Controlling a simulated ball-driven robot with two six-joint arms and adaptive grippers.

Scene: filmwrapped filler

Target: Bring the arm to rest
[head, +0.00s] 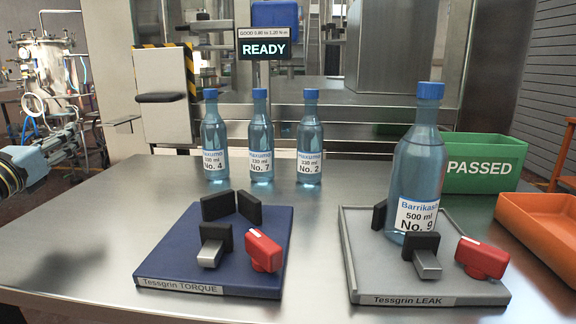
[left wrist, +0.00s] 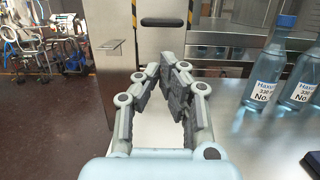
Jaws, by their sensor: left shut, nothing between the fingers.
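My left gripper (head: 70,146) comes in at the left edge of the head view, above the table's left side and apart from everything on it. In the left wrist view my left gripper (left wrist: 170,75) has its fingertips together with nothing between them. My right gripper is not in view. A large blue-capped bottle marked No. 9 (head: 417,165) stands upright on the grey Tessgrin LEAK fixture (head: 380,285). The blue Tessgrin TORQUE fixture (head: 185,262) holds no bottle.
Three smaller bottles, No. 4 (head: 214,140), No. 7 (head: 260,140) and No. 2 (head: 310,140), stand at the back of the steel table (head: 90,220). A green PASSED bin (head: 485,185) and an orange bin (head: 540,215) are at right. A display (head: 264,48) reads READY. The table's left side is clear.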

